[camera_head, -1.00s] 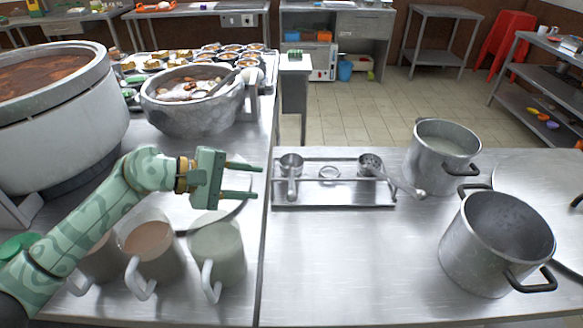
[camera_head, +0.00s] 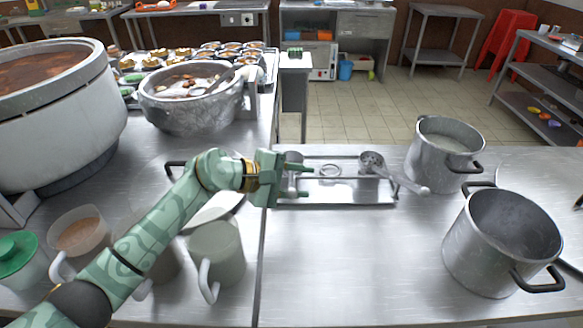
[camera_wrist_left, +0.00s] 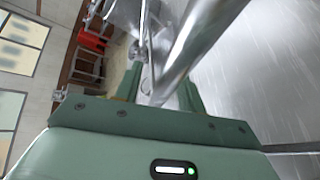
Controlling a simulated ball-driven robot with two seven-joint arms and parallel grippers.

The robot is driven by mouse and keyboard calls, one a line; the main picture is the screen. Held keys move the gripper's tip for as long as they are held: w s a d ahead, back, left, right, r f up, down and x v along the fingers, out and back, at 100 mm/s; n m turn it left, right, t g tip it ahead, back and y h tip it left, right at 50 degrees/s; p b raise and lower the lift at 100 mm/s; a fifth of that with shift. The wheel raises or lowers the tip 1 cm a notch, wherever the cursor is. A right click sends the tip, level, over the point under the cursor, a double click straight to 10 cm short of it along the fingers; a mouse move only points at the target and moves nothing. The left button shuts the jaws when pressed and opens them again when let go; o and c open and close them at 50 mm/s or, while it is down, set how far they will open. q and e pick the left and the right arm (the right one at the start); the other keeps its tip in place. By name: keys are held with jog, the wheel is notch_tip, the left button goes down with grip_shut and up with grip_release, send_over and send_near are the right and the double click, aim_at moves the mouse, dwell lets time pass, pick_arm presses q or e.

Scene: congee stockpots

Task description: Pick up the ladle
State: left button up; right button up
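A metal tray (camera_head: 335,192) on the steel counter holds two metal ladles. The left ladle (camera_head: 294,157) is partly hidden behind my left gripper (camera_head: 303,181), which points right across it. The right ladle (camera_head: 372,160) lies at the tray's right side, its handle reaching past the tray's right edge. In the left wrist view my left gripper (camera_wrist_left: 162,90) has its fingers apart, with a shiny metal rod passing between or just beyond them. I cannot tell whether they touch it. My right gripper is out of view.
Two stockpots (camera_head: 443,150) (camera_head: 502,240) stand right of the tray. Several mugs (camera_head: 217,255) stand below my left arm. A wide pot with food (camera_head: 192,105) and a large soup pot (camera_head: 60,120) are at the left. The counter in front of the tray is clear.

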pick_arm(q)
grip_shut()
dwell(1.3)
